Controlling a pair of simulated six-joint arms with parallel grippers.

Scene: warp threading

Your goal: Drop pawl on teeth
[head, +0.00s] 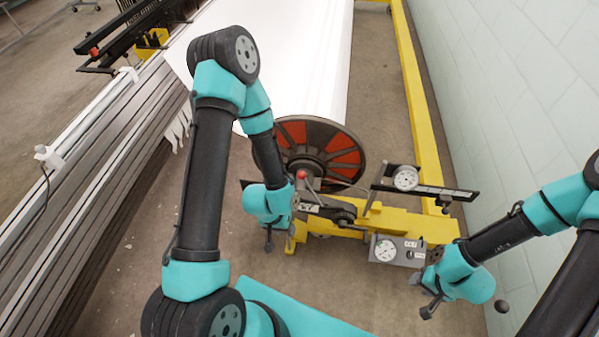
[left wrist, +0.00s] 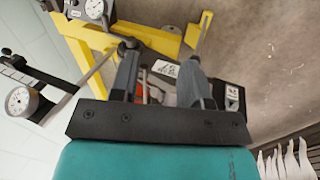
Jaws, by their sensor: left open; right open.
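A red-knobbed lever (head: 302,174) stands beside the dark ratchet assembly (head: 342,213) on the yellow frame, in front of the beam's disc. I cannot clearly make out the pawl or the teeth. My left gripper (head: 279,239) is open, just left of and below the lever, with its fingers pointing down. In the left wrist view, its fingers (left wrist: 162,60) are spread over a dark part with white labels (left wrist: 166,69). A bit of red (left wrist: 139,91) shows between them, and the fingers hide much of the mechanism. My right gripper (head: 422,294) is open and empty, low at the right.
A large disc (head: 321,150) with red panels ends the white warp roll (head: 285,55). Two dial gauges (head: 405,178) (head: 386,250) sit right of the ratchet assembly. A yellow rail (head: 420,105) and block wall (head: 520,90) bound the right; grey slats (head: 70,220) lie left.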

